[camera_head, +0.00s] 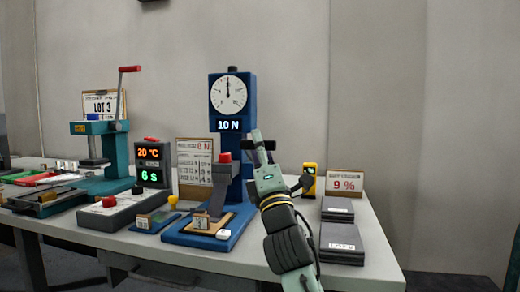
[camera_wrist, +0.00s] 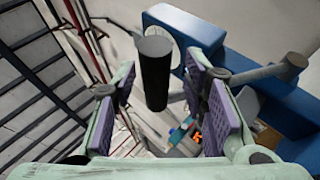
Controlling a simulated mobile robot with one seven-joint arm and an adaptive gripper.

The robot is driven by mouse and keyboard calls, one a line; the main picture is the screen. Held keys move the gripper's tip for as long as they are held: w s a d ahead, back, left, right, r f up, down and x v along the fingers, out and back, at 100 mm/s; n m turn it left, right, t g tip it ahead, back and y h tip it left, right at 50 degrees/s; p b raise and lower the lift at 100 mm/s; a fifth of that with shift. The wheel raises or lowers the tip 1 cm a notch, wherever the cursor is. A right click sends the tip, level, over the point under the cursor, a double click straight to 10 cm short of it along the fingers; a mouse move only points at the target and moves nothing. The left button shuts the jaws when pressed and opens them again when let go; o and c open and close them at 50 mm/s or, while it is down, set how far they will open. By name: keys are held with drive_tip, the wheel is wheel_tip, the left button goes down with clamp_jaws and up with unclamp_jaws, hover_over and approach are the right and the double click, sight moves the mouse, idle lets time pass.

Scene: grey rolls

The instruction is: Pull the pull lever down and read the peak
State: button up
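A blue tester (camera_head: 217,97) stands at the back of the table, with a round white dial (camera_head: 229,95) whose needle points straight up. A display (camera_head: 228,125) under the dial reads 10 N. My gripper (camera_head: 262,146) is raised in front of the column's right side. In the wrist view, the black cylindrical grip of the pull lever (camera_wrist: 155,72) lies between my purple-padded fingers, with gaps on both sides. A grey arm (camera_wrist: 258,74) sticks out from the blue column there. In the head view, my gripper partly hides the lever.
A teal press (camera_head: 117,150) with a red-handled lever stands at left, beside a timer showing 20 °C and 6 s (camera_head: 152,163). A yellow device (camera_head: 310,178), a 9 % card (camera_head: 344,183) and dark boxes (camera_head: 341,243) are at right. A calendar-like card (camera_head: 194,160) stands left of the column.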

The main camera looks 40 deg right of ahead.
drive_tip(key=v, duration=1.2)
idle(0.3)
